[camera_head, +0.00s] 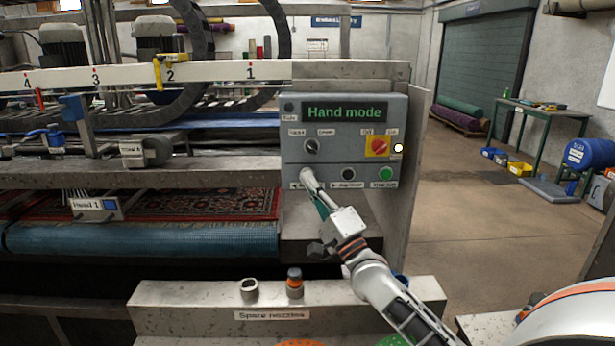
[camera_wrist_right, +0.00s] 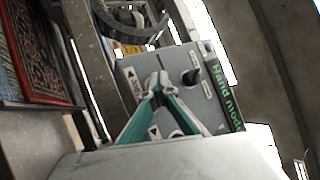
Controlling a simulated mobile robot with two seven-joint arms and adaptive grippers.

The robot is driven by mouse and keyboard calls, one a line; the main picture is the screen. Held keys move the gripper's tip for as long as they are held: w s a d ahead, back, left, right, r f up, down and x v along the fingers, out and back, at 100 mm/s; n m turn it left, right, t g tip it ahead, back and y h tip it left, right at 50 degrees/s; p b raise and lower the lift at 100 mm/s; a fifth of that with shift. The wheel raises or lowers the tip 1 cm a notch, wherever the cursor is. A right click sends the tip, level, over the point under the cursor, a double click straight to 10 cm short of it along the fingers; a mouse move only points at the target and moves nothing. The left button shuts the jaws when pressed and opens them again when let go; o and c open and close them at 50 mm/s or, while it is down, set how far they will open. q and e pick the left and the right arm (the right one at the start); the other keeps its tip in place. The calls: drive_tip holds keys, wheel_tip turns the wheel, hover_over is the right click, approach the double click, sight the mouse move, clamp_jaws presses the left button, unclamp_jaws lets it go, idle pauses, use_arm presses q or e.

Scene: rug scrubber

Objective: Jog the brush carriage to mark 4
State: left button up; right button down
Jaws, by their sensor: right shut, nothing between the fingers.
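The grey control panel (camera_head: 330,140) reads "Hand mode" on its green display (camera_head: 345,112). Its lower row has a black jog button (camera_head: 348,174) and a green button (camera_head: 386,174). In the wrist view the tips (camera_wrist_right: 158,82) are against or just in front of the panel face (camera_wrist_right: 135,85); contact is unclear. The brush head labelled "Head 1" (camera_head: 96,206) hangs over the rug at left. A red pointer (camera_head: 40,98) is just right of mark 4 (camera_head: 27,82). My left gripper is out of view.
A white rail (camera_head: 200,72) carries marks 4 to 1 from left to right, with a yellow clamp (camera_head: 159,72) near mark 2. The red-yellow switch (camera_head: 378,146) is on the panel. A nozzle stand (camera_head: 190,318) is below my arm.

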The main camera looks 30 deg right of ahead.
drive_tip(key=shift+s+a+p, duration=0.45)
drive_tip(key=shift+s+p, duration=0.05)
drive_tip(key=shift+s, duration=0.2)
drive_tip(key=s+a, duration=0.1)
drive_tip(key=s+p, duration=0.1)
drive_tip(key=s+a+p, duration=0.1)
drive_tip(key=s, duration=0.1)
drive_tip(key=shift+s+a, duration=0.1)
drive_tip(key=shift+a, duration=0.2)
idle(0.4)
drive_tip(key=shift+f, duration=0.1)
idle(0.9)
